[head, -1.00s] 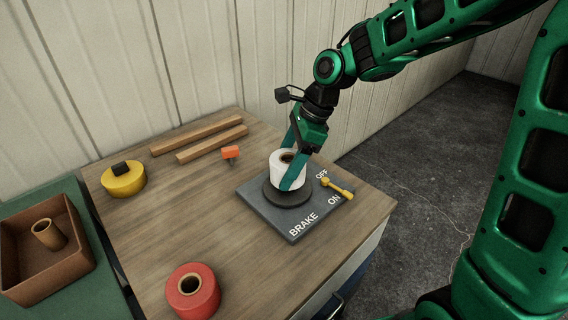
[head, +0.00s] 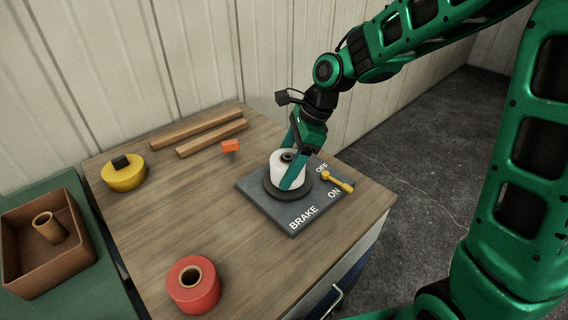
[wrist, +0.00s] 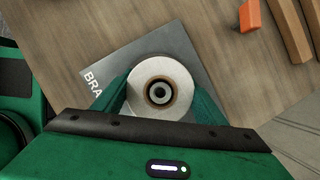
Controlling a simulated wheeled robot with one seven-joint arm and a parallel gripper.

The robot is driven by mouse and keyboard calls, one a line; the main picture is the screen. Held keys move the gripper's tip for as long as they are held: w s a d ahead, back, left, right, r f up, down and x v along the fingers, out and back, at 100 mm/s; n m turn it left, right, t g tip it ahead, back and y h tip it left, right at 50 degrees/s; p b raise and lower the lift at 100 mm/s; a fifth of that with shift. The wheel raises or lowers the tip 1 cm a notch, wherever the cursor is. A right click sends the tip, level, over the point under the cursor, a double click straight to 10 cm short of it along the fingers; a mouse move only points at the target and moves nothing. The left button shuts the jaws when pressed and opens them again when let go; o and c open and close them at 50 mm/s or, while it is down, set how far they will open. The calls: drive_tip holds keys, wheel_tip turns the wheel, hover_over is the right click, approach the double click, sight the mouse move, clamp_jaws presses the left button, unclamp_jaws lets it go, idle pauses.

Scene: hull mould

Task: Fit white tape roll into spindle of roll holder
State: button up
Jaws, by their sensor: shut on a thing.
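The white tape roll (head: 282,174) sits low over the round dark base of the roll holder (head: 290,219). My gripper (head: 292,172) is shut on the white tape roll, with one finger on each side of it. In the wrist view the roll (wrist: 146,76) is seen from above, and the grey spindle top (wrist: 159,93) shows inside its brown core. The roll is around the spindle. The fingers hide part of the roll's sides, and I cannot tell whether its bottom touches the base. A yellow brake lever (head: 337,182) lies on the holder's plate beside the OFF and ON marks.
A red tape roll (head: 193,293) stands at the table's front. A yellow roll (head: 124,178) with a black block on it is at the left. Two wooden bars (head: 196,131) and an orange object (head: 231,145) lie behind. A brown box (head: 20,220) holds a cardboard core (head: 48,227).

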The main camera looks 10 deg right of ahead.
drive_tip(key=shift+f, duration=0.15)
drive_tip(key=o, duration=1.4)
drive_tip(key=v, duration=1)
drive_tip(key=shift+d+r, duration=0.15)
drive_tip(key=shift+r, duration=0.2)
